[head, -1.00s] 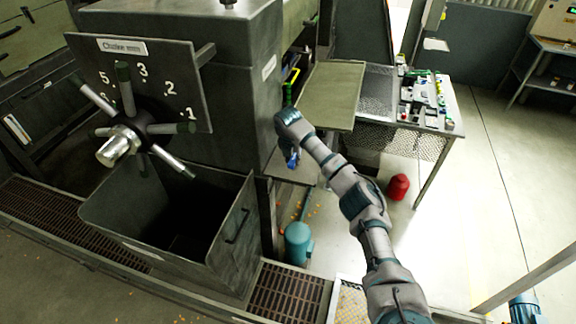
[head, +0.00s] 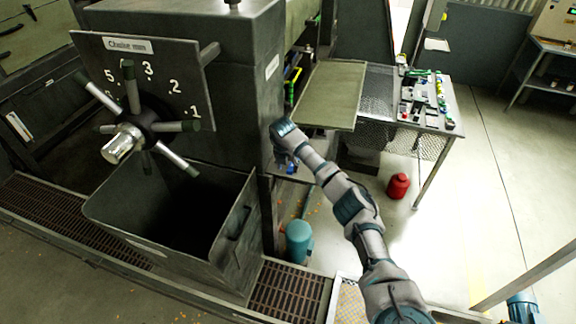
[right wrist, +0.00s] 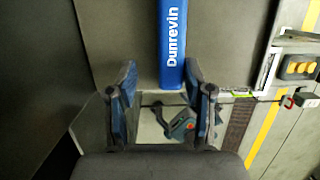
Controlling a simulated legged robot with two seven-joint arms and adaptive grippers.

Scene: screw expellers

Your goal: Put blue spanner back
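The blue spanner, a flat blue bar lettered "Dunrevin" (right wrist: 172,45), comes down from the top middle of the right wrist view. Its lower end lies between the fingertips of my right gripper (right wrist: 161,85). The fingers stand apart on either side, with a gap at the left; I cannot tell whether the right fingertip touches the bar. In the head view my right gripper (head: 287,160) is beside the grey machine's right side, with a small bit of blue below it that I cannot identify. My left gripper is not in view.
The grey machine (head: 235,75) carries a spoked handwheel (head: 130,135) above an open dark bin (head: 150,245). A teal cylinder (head: 299,242) and a red container (head: 398,186) stand on the floor.

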